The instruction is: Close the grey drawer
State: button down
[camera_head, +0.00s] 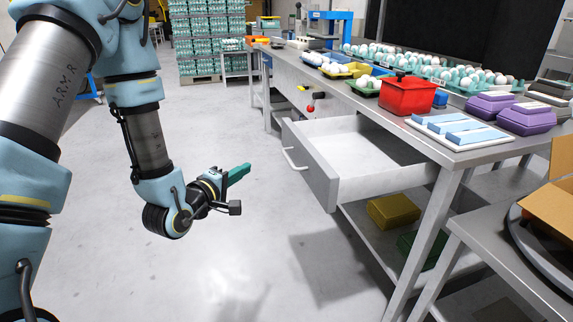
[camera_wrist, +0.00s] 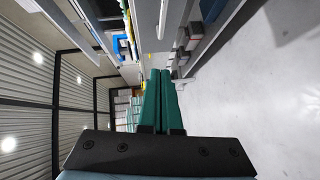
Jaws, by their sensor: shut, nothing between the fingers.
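The grey drawer (camera_head: 321,168) is pulled well out from under the workbench, and its inside looks empty. Its front panel carries a bar handle (camera_head: 291,159) on the side facing my arm. My gripper (camera_head: 240,172) is to the left of the drawer front, apart from it, with its green fingers pointing toward the drawer side. In the wrist view the two green fingers (camera_wrist: 160,100) lie together, with nothing held between them. A grey panel at the top of the wrist view may be the drawer, but I cannot tell for sure.
The workbench (camera_head: 456,157) holds a red box (camera_head: 407,96), purple egg cartons (camera_head: 525,115), blue blocks and egg trays. A yellow bin (camera_head: 394,211) sits on the lower shelf. A cardboard box (camera_head: 553,205) is at the right. The floor around my gripper is clear.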

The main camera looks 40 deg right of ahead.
aim_at(367, 156)
jog(key=x, duration=0.3)
jog(key=s+p+x, duration=0.1)
jog(key=x, duration=0.3)
jog(key=p+x, duration=0.1)
jog(key=x, duration=0.3)
jog(key=shift+s+d, duration=0.25)
jog(key=shift+d, duration=0.2)
jog(key=shift+s+d+f+p, duration=0.15)
jog(key=shift+d+f+p, duration=0.15)
jog(key=shift+d, duration=0.25)
jog(key=s+d+b, duration=0.3)
jog(key=d, duration=0.6)
jog(key=s+d+b, duration=0.4)
jog(key=d, duration=0.5)
jog(key=s+d+b, duration=0.3)
jog(key=d, duration=0.6)
jog(key=shift+s, duration=0.3)
jog(key=shift+s+d+b, duration=0.1)
jog(key=shift+d+b, duration=0.2)
jog(key=shift+s+d+r, duration=0.2)
jog(key=shift+d, duration=0.05)
jog(key=shift+s+d, duration=0.1)
